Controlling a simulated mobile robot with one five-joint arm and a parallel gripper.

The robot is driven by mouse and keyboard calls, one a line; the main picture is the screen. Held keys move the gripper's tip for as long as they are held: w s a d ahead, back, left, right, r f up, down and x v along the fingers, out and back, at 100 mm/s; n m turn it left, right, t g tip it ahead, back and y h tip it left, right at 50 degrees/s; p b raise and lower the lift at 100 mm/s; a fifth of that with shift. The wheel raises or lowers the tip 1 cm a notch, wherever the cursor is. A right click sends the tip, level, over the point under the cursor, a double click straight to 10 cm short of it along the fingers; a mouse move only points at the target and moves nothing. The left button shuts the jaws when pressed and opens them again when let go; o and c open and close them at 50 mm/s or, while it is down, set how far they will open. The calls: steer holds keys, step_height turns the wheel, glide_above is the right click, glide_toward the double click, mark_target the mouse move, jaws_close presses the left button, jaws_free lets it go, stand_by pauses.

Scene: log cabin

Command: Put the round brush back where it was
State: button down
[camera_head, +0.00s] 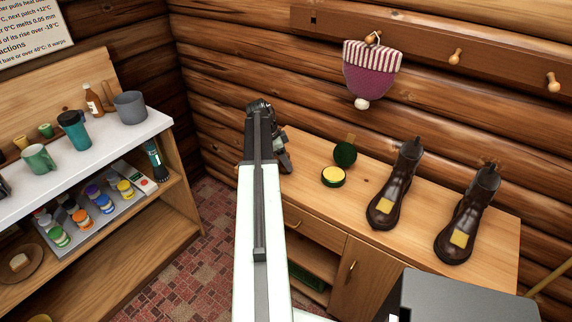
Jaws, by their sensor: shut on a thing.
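My gripper (264,108) is at the end of my raised arm, in front of the log wall and by the left end of the wooden cabinet top. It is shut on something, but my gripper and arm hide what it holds. I cannot make out a round brush for certain anywhere. On the cabinet top (300,158), right of my gripper, an open round tin (333,176) shows yellow contents. Behind it stands a dark green disc (345,154) with a small brown piece at its top; I cannot tell whether this is a lid or a brush.
Two dark brown boots (394,190) (468,220) with yellow patches stand on the cabinet's right. A knitted hat (370,72) hangs from a peg above. A white-topped shelf unit (75,158) at left holds mugs, a grey pot (130,107) and paint jars. Patterned floor shows between.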

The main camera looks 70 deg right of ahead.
steer(key=shift+f, duration=0.15)
steer(key=c, duration=0.7)
jaws_free()
steer(key=p+v, duration=1.1)
steer(key=v, duration=0.1)
steer(key=shift+r, duration=0.2)
